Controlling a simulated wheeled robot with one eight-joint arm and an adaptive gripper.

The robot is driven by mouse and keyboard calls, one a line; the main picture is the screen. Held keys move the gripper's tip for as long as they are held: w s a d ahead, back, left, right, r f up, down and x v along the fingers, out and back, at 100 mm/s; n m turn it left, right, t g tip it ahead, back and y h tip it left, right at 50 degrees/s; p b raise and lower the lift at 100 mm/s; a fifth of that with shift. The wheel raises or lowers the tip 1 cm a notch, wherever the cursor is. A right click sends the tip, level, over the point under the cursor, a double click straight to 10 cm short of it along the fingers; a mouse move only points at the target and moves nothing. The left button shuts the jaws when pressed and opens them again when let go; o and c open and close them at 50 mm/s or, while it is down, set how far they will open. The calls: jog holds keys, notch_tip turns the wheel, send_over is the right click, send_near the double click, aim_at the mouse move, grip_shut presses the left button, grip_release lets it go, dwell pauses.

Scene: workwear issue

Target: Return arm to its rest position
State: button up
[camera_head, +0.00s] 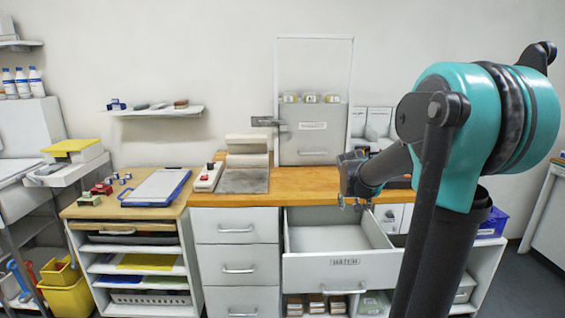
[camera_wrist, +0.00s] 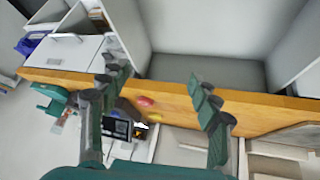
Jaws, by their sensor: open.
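My arm rises on the right of the head view, bent at a teal joint, with its forearm reaching left over the wooden counter. My gripper (camera_head: 357,203) is small in the head view, above the back right of an open drawer and partly hidden by my wrist. In the wrist view my gripper (camera_wrist: 160,85) has its two ridged fingers spread wide, with nothing between them. The wooden counter edge crosses behind the fingers. A small red item and a yellow item show beyond them.
The labelled grey drawer (camera_head: 310,270) stands pulled out below the wooden counter (camera_head: 300,180), its visible floor bare. A tall cabinet (camera_head: 313,130) stands on the counter. Left are a control box (camera_head: 207,177), a blue-edged tray (camera_head: 155,188) and a wall shelf (camera_head: 157,112). A blue bin (camera_head: 492,225) sits right.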

jog(key=s+a+f+n+y, duration=0.1)
jog(key=s+a+f, duration=0.1)
jog(key=s, duration=0.3)
jog(key=s+a+f+n+y, duration=0.1)
jog(key=s+a+f, duration=0.1)
jog(key=s, duration=0.3)
jog(key=s+a+f+n+y, duration=0.1)
jog(key=s+a+f, duration=0.1)
jog(key=s, duration=0.4)
jog(key=shift+a+f+t, duration=0.35)
jog(key=shift+t, duration=0.05)
jog(key=s+f+g, duration=0.2)
jog(key=s+f, duration=0.5)
jog(key=s, duration=0.5)
jog(key=shift+s+f+g, duration=0.15)
jog(key=shift+s+g, duration=0.05)
jog(key=shift+g, duration=0.2)
jog(key=shift+c, duration=0.2)
